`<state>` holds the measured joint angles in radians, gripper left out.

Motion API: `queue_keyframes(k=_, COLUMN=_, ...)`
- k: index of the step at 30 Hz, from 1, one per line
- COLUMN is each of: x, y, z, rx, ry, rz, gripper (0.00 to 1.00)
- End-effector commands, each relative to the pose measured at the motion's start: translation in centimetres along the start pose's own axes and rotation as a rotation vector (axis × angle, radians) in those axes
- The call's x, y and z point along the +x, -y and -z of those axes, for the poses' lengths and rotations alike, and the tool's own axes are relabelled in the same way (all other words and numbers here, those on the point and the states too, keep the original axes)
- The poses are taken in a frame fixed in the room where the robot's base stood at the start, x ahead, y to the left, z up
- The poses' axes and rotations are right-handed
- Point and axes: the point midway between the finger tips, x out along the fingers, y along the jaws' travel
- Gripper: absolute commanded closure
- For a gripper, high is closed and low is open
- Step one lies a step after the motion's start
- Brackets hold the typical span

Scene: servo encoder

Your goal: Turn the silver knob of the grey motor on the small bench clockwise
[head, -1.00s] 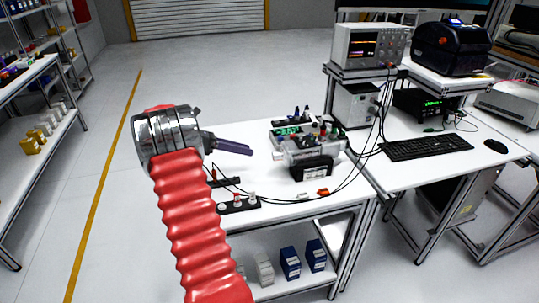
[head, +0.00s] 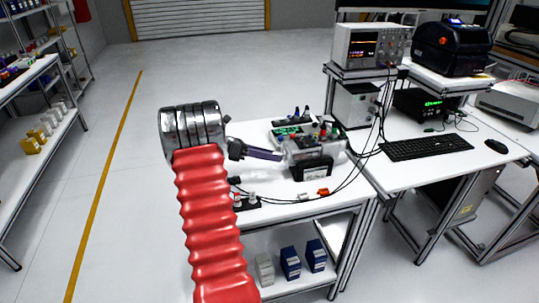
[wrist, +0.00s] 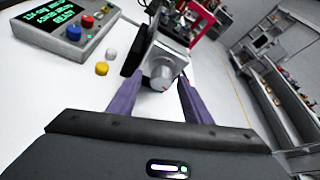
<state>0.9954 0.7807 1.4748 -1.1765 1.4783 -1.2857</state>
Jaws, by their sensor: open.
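The grey motor (head: 308,148) sits on the small white bench (head: 262,184) in the head view, with a black block at its front. In the wrist view its silver knob (wrist: 161,74) faces me, on the end of the motor's grey housing (wrist: 171,57). My gripper (wrist: 157,88) is open, with one purple finger on each side of the knob. I see space between the knob and both fingers. In the head view my gripper (head: 277,156) reaches from the left to the motor's left end; the knob itself is hard to make out there.
Black cables cross the bench. A desk with a keyboard (head: 425,147) and an oscilloscope (head: 368,45) stands at right.

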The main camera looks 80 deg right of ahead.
Motion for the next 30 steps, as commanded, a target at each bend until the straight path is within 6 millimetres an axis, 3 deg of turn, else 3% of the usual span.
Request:
queue_keyframes(k=18, x=-0.05, y=-0.06, z=-0.01, rx=0.0, ry=0.0, rz=-0.002, gripper=0.95)
queue_keyframes(k=19, x=0.17, y=-0.81, z=-0.3, rx=0.001, ry=0.001, rz=-0.003, gripper=0.96)
queue_keyframes(k=30, x=-0.06, y=0.07, z=0.02, rx=0.041, ry=-0.001, rz=-0.018, gripper=0.96)
